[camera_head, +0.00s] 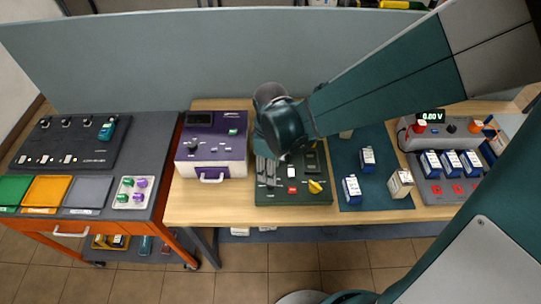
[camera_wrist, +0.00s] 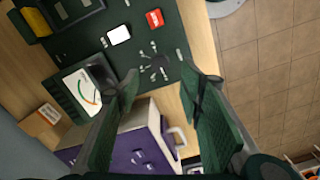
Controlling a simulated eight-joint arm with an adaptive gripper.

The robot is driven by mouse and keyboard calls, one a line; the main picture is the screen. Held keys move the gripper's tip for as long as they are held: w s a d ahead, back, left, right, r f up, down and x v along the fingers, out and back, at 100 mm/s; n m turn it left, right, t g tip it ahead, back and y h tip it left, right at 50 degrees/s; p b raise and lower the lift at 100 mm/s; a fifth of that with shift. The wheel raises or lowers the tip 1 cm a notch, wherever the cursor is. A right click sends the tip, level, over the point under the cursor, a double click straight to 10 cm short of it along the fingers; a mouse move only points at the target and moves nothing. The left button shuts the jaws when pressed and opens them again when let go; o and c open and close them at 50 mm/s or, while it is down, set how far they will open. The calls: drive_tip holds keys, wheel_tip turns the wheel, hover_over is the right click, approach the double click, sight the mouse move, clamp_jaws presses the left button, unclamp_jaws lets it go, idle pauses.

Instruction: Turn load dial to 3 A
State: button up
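The load dial (camera_wrist: 158,62) is a small dark knob in a ring of pale tick marks, in the wrist view. It sits on a dark green panel (camera_wrist: 130,60), which also shows in the head view (camera_head: 300,199). Its pointer and numbers are too small to read. My gripper (camera_wrist: 160,76) is open and empty, its two green fingers on either side of the dial in the picture. I cannot tell how far above it they are. In the head view my gripper (camera_head: 266,180) points down over the panel's left part and hides the dial there.
A meter with a coloured arc (camera_wrist: 82,92), a white label (camera_wrist: 119,34) and a red switch (camera_wrist: 154,18) are on the same panel. A purple-and-white case (camera_head: 212,150) stands close left. Floor shows beyond the table's front edge.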

drive_tip(key=shift+f+b, duration=0.35)
drive_tip(key=shift+f, duration=3.45)
drive_tip(key=shift+c, duration=0.5)
drive_tip(key=c, duration=0.8)
